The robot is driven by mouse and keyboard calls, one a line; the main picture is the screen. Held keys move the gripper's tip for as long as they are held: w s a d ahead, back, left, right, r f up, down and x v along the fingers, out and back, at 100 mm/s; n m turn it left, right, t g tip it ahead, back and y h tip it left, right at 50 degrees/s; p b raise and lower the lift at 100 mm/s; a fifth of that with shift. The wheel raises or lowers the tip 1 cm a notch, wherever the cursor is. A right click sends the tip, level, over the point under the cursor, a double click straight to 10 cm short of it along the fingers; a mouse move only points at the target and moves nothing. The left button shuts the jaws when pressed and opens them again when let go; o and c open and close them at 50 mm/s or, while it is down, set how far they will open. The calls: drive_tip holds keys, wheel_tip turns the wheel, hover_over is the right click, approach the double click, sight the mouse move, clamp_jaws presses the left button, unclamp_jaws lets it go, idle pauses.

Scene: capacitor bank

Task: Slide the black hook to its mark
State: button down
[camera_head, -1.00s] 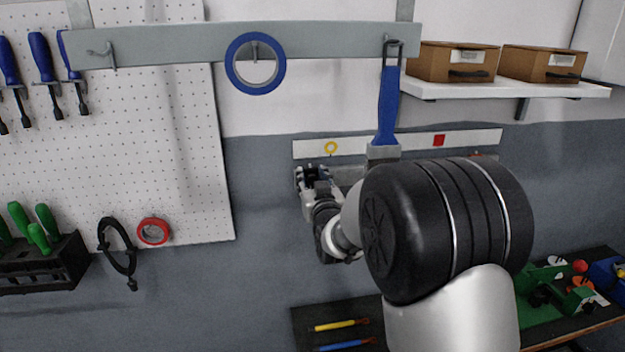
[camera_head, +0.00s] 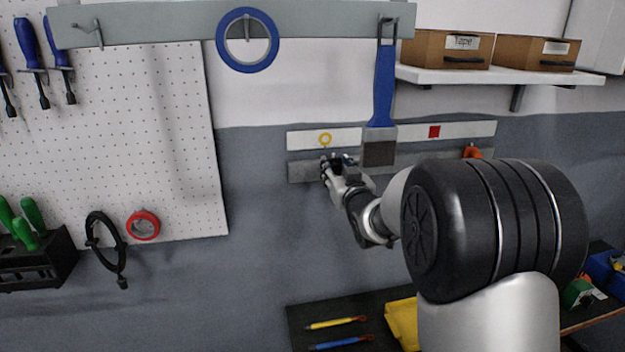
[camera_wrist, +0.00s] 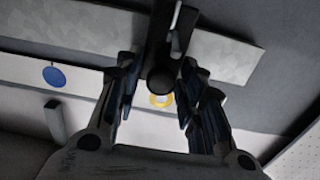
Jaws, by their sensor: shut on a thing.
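The black hook (camera_wrist: 160,75) is between the fingers of my gripper (camera_wrist: 158,105) in the wrist view. My gripper (camera_head: 333,166) is shut on it at the left part of the grey rail (camera_head: 303,171). In the head view the fingers largely hide the hook. A white strip (camera_head: 380,135) above the rail carries a yellow ring mark (camera_head: 325,139) and a red square mark (camera_head: 434,132). My gripper is just below the yellow ring. In the wrist view the ring (camera_wrist: 161,101) shows close behind the hook's knob, and a blue disc mark (camera_wrist: 54,77) lies farther left.
A blue-handled scraper (camera_head: 384,90) hangs in front of the strip and rail, right of my gripper. An orange-red piece (camera_head: 472,152) is at the rail's right end. A blue tape roll (camera_head: 247,40) hangs above. The wall below the rail is clear.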

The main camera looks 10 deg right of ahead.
drive_tip(key=d+p, duration=0.1)
drive_tip(key=d, duration=1.3)
drive_tip(key=shift+d+r, duration=0.15)
drive_tip(key=shift+d, duration=0.1)
drive_tip(key=c, duration=1.4)
unclamp_jaws()
drive_tip(key=s, duration=1.2)
